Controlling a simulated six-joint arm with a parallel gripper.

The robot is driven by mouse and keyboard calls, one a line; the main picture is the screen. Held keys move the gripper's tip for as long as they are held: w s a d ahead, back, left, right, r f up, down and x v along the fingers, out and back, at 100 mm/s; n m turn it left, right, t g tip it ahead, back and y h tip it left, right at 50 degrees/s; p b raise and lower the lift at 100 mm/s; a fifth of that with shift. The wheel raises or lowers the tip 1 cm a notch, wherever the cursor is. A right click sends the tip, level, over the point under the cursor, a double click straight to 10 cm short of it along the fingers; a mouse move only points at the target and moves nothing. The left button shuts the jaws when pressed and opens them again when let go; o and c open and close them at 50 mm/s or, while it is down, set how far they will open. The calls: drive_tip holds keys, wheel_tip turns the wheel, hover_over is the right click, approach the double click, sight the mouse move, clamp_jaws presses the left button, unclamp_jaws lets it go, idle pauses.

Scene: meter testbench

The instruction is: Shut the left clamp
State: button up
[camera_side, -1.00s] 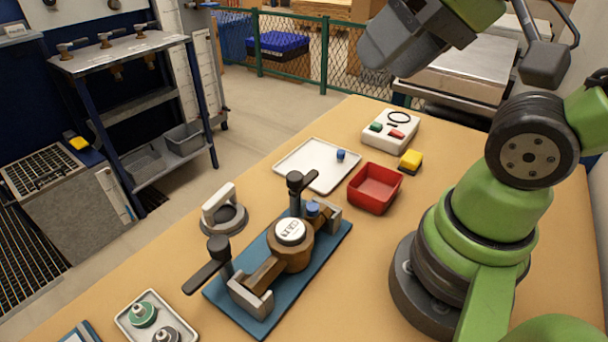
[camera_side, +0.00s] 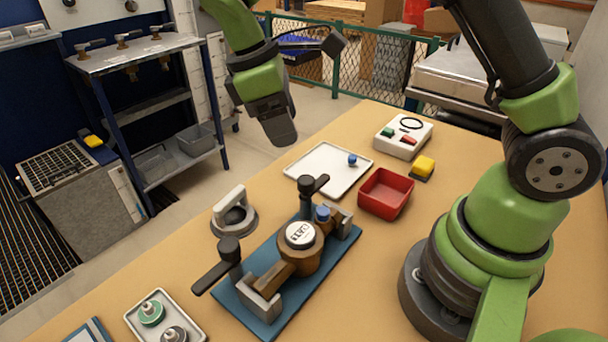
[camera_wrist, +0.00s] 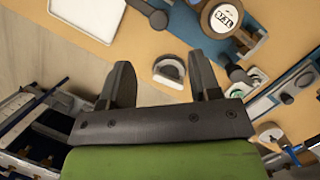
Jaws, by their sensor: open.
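A blue plate (camera_side: 272,328) carries a brass meter with a white dial (camera_side: 300,234), also seen in the wrist view (camera_wrist: 225,17). The left clamp (camera_side: 229,254), a black post and handle, stands at the plate's left end; its handle points outward to the lower left, away from the meter. A second black-handled clamp (camera_side: 306,197) stands behind the meter. My gripper (camera_side: 281,136) hangs in the air beyond the plate, above and left of the white tray, apart from everything. In the wrist view its two fingers (camera_wrist: 162,80) are spread with nothing between them.
A white-handled grey part (camera_side: 234,213) stands left of the plate. A white tray (camera_side: 308,160), red bin (camera_side: 386,193), yellow block (camera_side: 423,166) and button box (camera_side: 405,138) lie behind and right. A small tray (camera_side: 142,320) with round parts lies front left.

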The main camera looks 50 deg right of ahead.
sight(305, 179)
drive_tip(key=shift+n+g+h, duration=0.3)
drive_tip(key=shift+n, duration=0.1)
drive_tip(key=x, duration=0.7)
drive_tip(key=w+x, duration=0.1)
drive_tip(key=x, duration=0.3)
drive_tip(key=shift+a+f, duration=0.25)
drive_tip(key=shift+f, duration=0.2)
drive_tip(key=c, duration=0.9)
